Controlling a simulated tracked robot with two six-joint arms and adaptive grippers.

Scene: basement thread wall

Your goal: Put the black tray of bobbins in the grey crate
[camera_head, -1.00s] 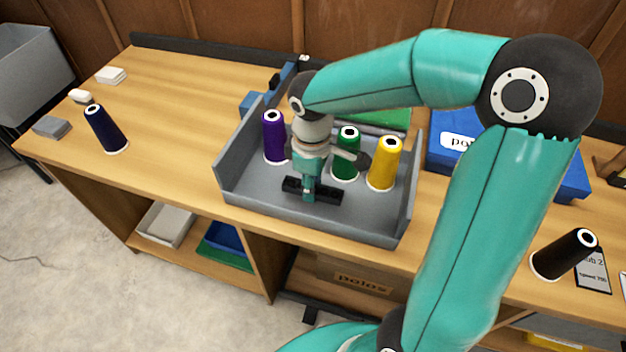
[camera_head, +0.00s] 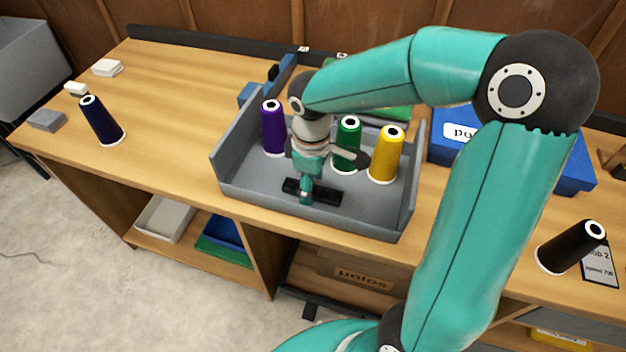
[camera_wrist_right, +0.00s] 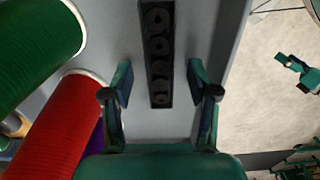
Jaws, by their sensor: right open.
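The black tray of bobbins (camera_head: 325,196) is a narrow dark strip lying inside a low-fronted grey crate (camera_head: 260,196) on the bench, near its front side. In the right wrist view the tray (camera_wrist_right: 159,52) shows several round dark bobbins in a row. My right gripper (camera_head: 306,187) is over the tray, pointing down. In the wrist view its fingers (camera_wrist_right: 160,84) are open, one on each side of the tray's near end, with gaps between.
Purple (camera_head: 273,128), green (camera_head: 348,145) and yellow (camera_head: 386,155) thread cones stand in the crate; a red cone (camera_wrist_right: 45,130) shows close to my right gripper in the wrist view. Another grey container (camera_head: 30,65) stands far left. A blue box (camera_head: 560,165) is right. The bench's left part is mostly clear.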

